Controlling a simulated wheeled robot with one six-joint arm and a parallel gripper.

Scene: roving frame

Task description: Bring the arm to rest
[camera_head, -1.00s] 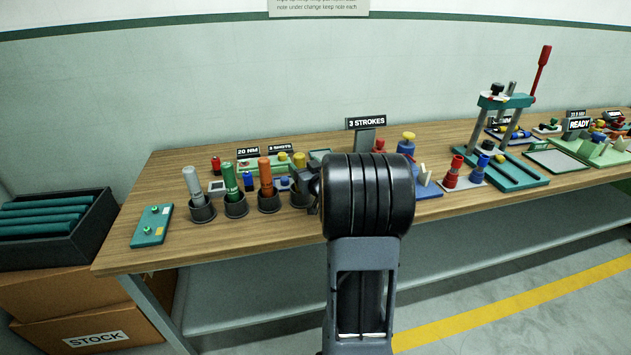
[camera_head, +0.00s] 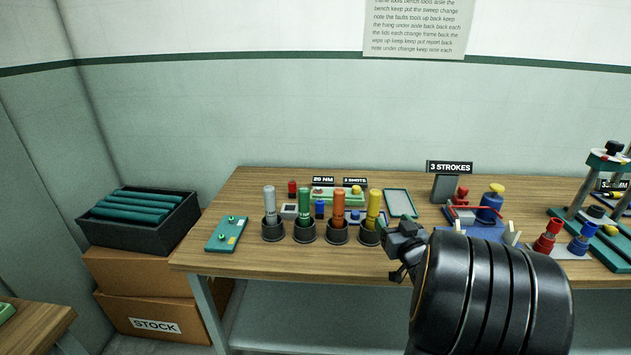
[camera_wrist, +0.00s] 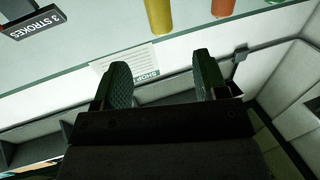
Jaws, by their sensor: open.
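My gripper (camera_wrist: 158,85) shows in the wrist view with its two ridged dark fingers apart and nothing between them. In the head view my gripper (camera_head: 398,262) is a small dark shape at the bench's front edge, right of the yellow-handled tool (camera_head: 373,208); part of it is hidden by my thick black arm link. The wrist view looks tilted across the room, with wall and a sign beyond the fingers. A yellow handle (camera_wrist: 159,14) and an orange handle (camera_wrist: 222,7) show at its top edge.
The wooden bench (camera_head: 225,263) holds several tools in black cups, a teal plate (camera_head: 227,234), a "3 STROKES" sign (camera_head: 449,168) and a press (camera_head: 603,190) at right. A black bin (camera_head: 150,236) sits on cardboard boxes (camera_head: 150,313) at left. Another table corner (camera_head: 40,330) is at lower left.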

